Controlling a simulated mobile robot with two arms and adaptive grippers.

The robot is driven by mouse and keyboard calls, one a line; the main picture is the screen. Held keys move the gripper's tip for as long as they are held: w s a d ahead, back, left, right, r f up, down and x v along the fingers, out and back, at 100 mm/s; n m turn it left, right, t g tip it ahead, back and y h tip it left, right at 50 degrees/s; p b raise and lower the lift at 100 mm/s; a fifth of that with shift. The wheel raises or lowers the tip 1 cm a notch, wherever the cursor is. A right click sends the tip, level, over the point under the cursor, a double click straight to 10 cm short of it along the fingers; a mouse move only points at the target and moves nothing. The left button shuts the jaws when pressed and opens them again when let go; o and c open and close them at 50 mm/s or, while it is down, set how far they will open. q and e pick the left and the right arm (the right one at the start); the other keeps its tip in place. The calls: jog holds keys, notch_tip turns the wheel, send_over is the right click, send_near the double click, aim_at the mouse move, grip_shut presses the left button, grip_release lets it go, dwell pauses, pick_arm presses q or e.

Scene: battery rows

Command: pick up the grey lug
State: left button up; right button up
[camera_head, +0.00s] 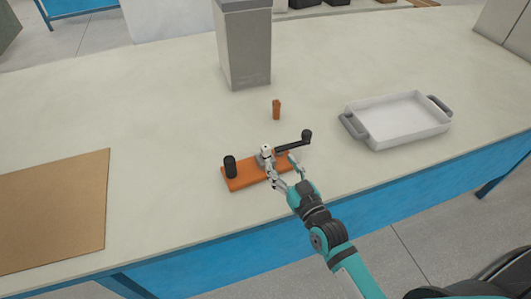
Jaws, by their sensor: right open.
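An orange board (243,183) lies on the table with a black upright cylinder (230,167) at its left end. Near its right part is a small grey piece with a pale top (266,154), which looks like the grey lug; its lower part is partly hidden by my gripper. A dark crank arm with a black knob (306,136) reaches out to the right from beside it. My right gripper (281,166) is open at the front right of the board, its fingers close to the grey piece. I cannot tell whether they touch it. My left gripper is not in view.
A small orange-brown upright piece (276,110) stands behind the board. A tall grey box (246,50) stands at the back. A white tray with grey handles (404,139) is to the right, and a brown flat sheet (52,208) to the left.

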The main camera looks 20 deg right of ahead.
aim_at(268, 151)
jog(key=w, duration=0.3)
jog(key=shift+w+a, duration=0.15)
jog(key=shift+a, duration=0.1)
jog(key=shift+w+a+f+p, duration=0.15)
jog(key=shift+w+a+p, duration=0.1)
jog(key=shift+w, duration=0.65)
jog(key=shift+w+a+f+p, duration=0.1)
jog(key=shift+w+a+f, duration=0.15)
jog(key=shift+w, duration=0.6)
jog(key=shift+w+a+f+p, duration=0.1)
jog(key=shift+w+a+p, duration=0.15)
jog(key=shift+w, duration=0.65)
jog(key=shift+s, duration=0.1)
grip_shut()
